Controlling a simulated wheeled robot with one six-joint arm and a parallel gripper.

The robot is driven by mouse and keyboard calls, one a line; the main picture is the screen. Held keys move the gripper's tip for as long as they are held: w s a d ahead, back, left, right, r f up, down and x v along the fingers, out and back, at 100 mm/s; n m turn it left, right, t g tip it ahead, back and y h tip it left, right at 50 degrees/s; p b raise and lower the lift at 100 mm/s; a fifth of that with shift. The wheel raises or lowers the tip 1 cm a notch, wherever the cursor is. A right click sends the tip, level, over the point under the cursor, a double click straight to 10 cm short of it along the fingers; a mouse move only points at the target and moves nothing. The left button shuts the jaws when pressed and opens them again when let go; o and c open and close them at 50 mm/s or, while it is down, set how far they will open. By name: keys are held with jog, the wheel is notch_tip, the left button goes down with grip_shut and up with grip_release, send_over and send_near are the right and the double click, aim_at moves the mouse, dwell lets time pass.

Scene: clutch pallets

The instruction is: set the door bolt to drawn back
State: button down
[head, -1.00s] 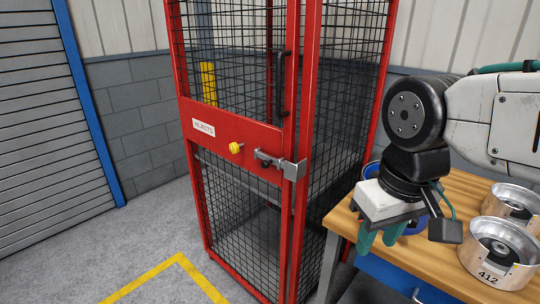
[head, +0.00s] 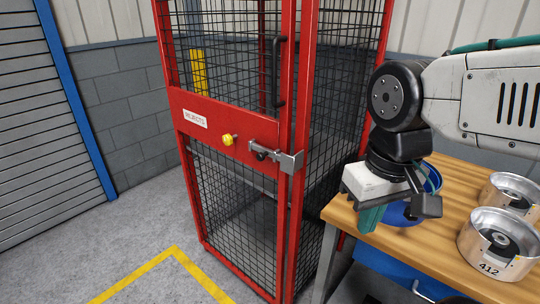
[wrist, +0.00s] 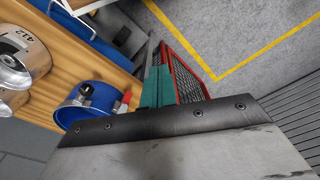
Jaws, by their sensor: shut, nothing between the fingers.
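The door bolt (head: 270,154) is a grey metal bar with a dark knob, mounted on the red band of the cage door (head: 225,128). Its bar reaches right to a grey keeper (head: 291,162) at the red post. Whether its tip sits inside the keeper is too small to tell. A yellow knob (head: 227,140) sits left of the bolt. My gripper (head: 370,218) points down beside the bench's left edge, right of and apart from the bolt. Its green fingers are together and empty; they also show in the wrist view (wrist: 158,88).
A wooden bench (head: 455,187) stands at the right. On it are a blue-rimmed round container (head: 433,178) and metal housings, one marked 412 (head: 490,250). The floor in front of the cage, with a yellow line (head: 140,275), is clear.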

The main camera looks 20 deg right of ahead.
jog(key=w+a+m+t+y, duration=0.1)
jog(key=w+m+t+y, duration=0.35)
jog(key=w, duration=1.05)
jog(key=m+t, duration=0.2)
jog(key=m, duration=0.5)
send_near(282, 154)
jog(key=s+a+r, duration=0.1)
jog(key=r, duration=0.1)
jog(key=shift+s+a+f+g+h, duration=0.15)
jog(key=shift+s+f+g+h, duration=0.1)
jog(key=shift+h, duration=0.1)
jog(key=x, duration=0.9)
jog(key=shift+w+a+f, duration=0.2)
jog(key=shift+f, duration=0.1)
jog(key=w, duration=0.1)
jog(key=w+a+f, duration=0.1)
jog(key=w, duration=0.1)
jog(key=shift+a, duration=0.3)
jog(key=shift+w+a+f, duration=0.1)
jog(key=shift+w+a, duration=0.1)
jog(key=shift+w, duration=0.1)
